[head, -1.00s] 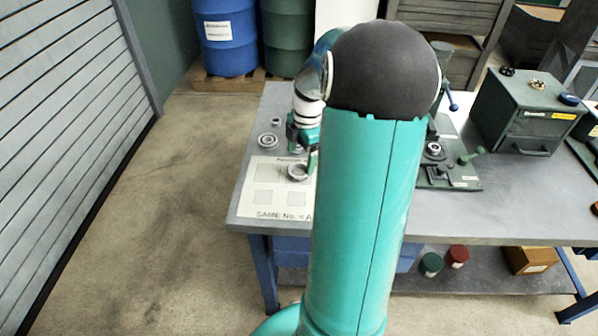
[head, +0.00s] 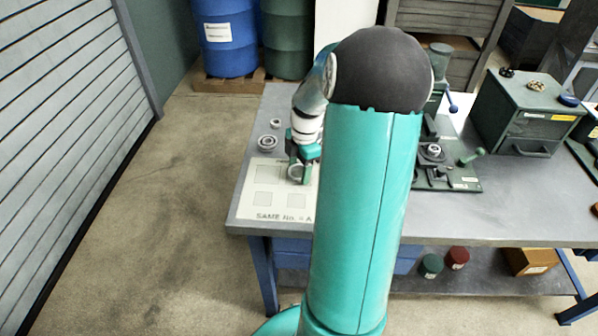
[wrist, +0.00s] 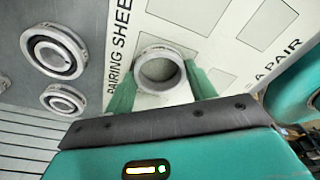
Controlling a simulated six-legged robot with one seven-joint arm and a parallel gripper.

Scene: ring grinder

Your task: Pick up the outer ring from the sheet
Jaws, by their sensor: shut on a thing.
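The outer ring (wrist: 160,70) is a plain grey metal ring over the white pairing sheet (wrist: 225,52) in the wrist view. My gripper (wrist: 160,90) has its green fingers on either side of the ring, shut on it. In the head view the ring (head: 295,171) shows between the fingers of my gripper (head: 299,169), above the upper part of the sheet (head: 262,212). I cannot tell whether the ring still touches the sheet. My own arm hides the right part of the sheet in the head view.
Two ringed bearing parts, a larger one (wrist: 54,52) and a smaller one (wrist: 63,100), lie on the bench beside the sheet. A green fixture with a lever (head: 440,170) and a green drawer cabinet (head: 525,112) stand to the right. The bench's left edge is near the sheet.

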